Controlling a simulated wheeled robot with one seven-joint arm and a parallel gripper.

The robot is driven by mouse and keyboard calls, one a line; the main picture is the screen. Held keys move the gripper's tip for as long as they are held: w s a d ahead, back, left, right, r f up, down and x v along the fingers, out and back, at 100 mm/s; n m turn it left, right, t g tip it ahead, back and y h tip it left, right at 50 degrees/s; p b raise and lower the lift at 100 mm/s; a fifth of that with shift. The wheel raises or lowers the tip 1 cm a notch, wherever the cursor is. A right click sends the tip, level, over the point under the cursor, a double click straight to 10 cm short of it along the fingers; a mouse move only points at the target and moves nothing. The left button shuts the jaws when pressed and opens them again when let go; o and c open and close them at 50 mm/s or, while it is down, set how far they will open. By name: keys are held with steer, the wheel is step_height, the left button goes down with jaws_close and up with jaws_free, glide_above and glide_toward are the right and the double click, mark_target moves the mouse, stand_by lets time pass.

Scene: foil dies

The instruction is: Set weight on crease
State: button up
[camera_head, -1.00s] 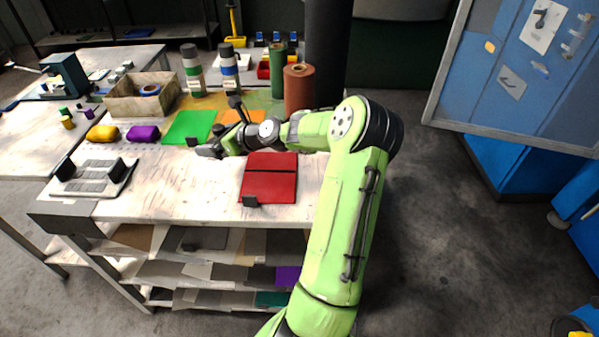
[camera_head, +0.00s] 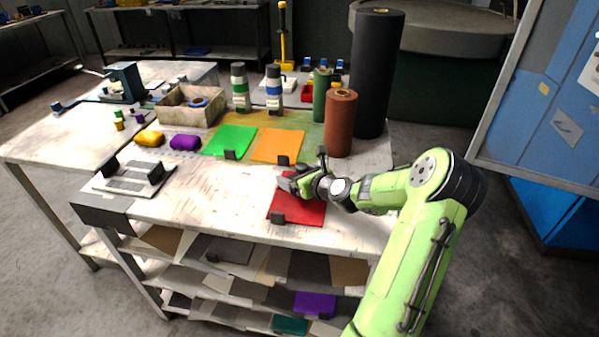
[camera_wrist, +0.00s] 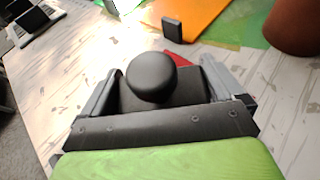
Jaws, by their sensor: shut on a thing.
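The red sheet (camera_head: 312,212) lies flat on the workbench in the head view, its far part covered by my gripper. Its crease is hidden by my gripper and arm. Only a small red patch (camera_wrist: 178,61) shows in the wrist view, beyond the held weight. My gripper (camera_head: 285,183) is low over the far left part of the red sheet. It is shut on a dark weight with a round black knob (camera_wrist: 150,77), which sits between the two fingers in the wrist view. I cannot tell whether the weight touches the sheet.
A small black block (camera_head: 278,218) stands at the red sheet's near edge. Green (camera_head: 232,140) and orange (camera_head: 278,145) sheets lie behind, with similar blocks. Brown (camera_head: 340,122), green (camera_head: 321,95) and tall black (camera_head: 375,75) rolls stand at the back right. Bare bench lies left of the red sheet.

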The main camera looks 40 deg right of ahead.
step_height(320, 180, down, 2)
steer(key=shift+w+f+b, duration=0.1)
steer(key=shift+b, duration=0.2)
steer(key=o, duration=1.7)
steer(key=shift+f, duration=0.1)
steer(key=shift+r, duration=0.2)
steer(key=p+v, duration=0.2)
steer(key=v, duration=1)
steer(key=shift+p, duration=0.4)
